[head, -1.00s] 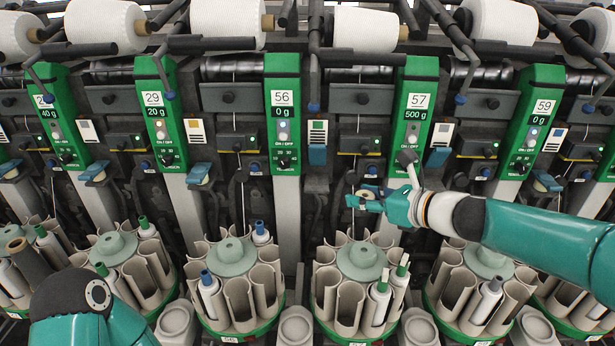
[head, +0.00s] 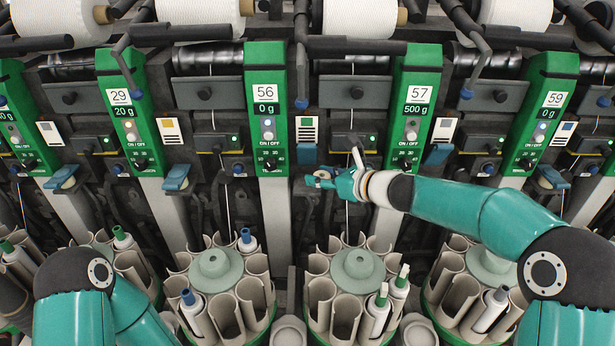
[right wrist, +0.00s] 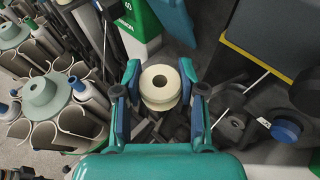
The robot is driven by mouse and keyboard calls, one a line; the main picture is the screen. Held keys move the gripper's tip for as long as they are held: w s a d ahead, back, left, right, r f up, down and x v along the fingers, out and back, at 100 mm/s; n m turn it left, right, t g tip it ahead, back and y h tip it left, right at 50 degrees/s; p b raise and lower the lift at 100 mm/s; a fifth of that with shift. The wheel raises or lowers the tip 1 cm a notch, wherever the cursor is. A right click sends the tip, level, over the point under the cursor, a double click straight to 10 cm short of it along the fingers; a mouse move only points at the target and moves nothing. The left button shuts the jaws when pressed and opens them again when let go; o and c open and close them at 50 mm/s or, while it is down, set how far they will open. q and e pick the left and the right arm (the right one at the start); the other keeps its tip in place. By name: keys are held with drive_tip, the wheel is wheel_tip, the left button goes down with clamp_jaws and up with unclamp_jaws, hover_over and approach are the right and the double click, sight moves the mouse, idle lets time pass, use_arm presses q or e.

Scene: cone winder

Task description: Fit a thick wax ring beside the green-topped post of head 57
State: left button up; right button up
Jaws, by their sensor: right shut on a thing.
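The green-topped post of head 57 (head: 420,92) stands right of the middle in the head view, its green panel reading 57 and 500 g. My right gripper (head: 320,180) is left of this post and lower than its panel, between posts 56 and 57. In the right wrist view, my right gripper (right wrist: 160,100) is shut on a thick cream wax ring (right wrist: 160,80), with its hole facing the camera. The ring is largely hidden by the fingers in the head view. My left gripper is out of view; only its arm shows at the lower left.
Post 56 (head: 265,100) stands to the left. Below are round magazines, including the one under head 57 (head: 358,265), with upright tubes. A smaller grey ring (right wrist: 235,123) and a blue knob (right wrist: 286,130) lie right of the gripper in the wrist view.

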drive_tip(key=x, duration=0.2)
drive_tip(key=shift+w+a+f, duration=0.1)
drive_tip(key=shift+a+f, duration=0.1)
drive_tip(key=shift+a, duration=0.05)
drive_tip(key=shift+w+a+f+p, duration=0.35)
drive_tip(key=shift+w+a+f, duration=0.6)
drive_tip(key=shift+f, duration=0.1)
drive_tip(key=shift+d, duration=0.1)
drive_tip(key=o, duration=0.7)
